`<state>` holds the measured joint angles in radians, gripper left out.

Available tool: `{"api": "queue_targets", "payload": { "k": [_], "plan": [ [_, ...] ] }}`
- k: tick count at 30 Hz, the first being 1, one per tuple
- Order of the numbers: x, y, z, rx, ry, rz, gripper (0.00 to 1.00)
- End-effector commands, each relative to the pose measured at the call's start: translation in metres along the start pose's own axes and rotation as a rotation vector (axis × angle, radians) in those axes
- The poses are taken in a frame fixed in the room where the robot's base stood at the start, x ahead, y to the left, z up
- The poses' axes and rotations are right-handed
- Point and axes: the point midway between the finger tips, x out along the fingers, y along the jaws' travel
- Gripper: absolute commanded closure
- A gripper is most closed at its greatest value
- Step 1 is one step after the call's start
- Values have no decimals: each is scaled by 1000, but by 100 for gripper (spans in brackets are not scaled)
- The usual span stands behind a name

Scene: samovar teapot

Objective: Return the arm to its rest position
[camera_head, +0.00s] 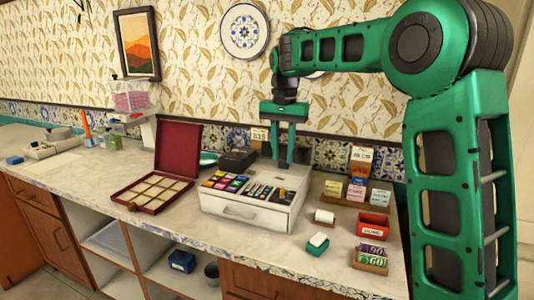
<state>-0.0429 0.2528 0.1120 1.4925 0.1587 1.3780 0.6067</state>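My green arm reaches in from the right and bends over the counter (150,225). My gripper (283,160) points down above the rear part of a white drawer box (241,213). The box holds colored packets and a row of slim dark and light items. I cannot tell whether the fingers are apart or touching the box, and I see nothing clearly held between them.
An open dark red case (177,148) with several compartments stands left of the drawer box. A black box (236,159) sits behind it. Small card holders (357,187), a red bin (373,226) and a green sponge-like item (317,245) are on the right. The counter's left front is mostly clear.

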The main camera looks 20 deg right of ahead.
Motion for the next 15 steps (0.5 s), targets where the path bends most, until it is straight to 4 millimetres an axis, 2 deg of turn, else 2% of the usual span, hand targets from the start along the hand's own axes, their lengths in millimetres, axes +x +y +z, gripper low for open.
{"api": "queue_targets", "payload": {
  "k": [4,7,11,15],
  "plan": [
    [0,9,1,1,3,3,75],
    [0,37,5,2,10,12,75],
    [5,98,19,-1,21,30,75],
    [18,171,45,-5,25,45,75]
  ]
}}
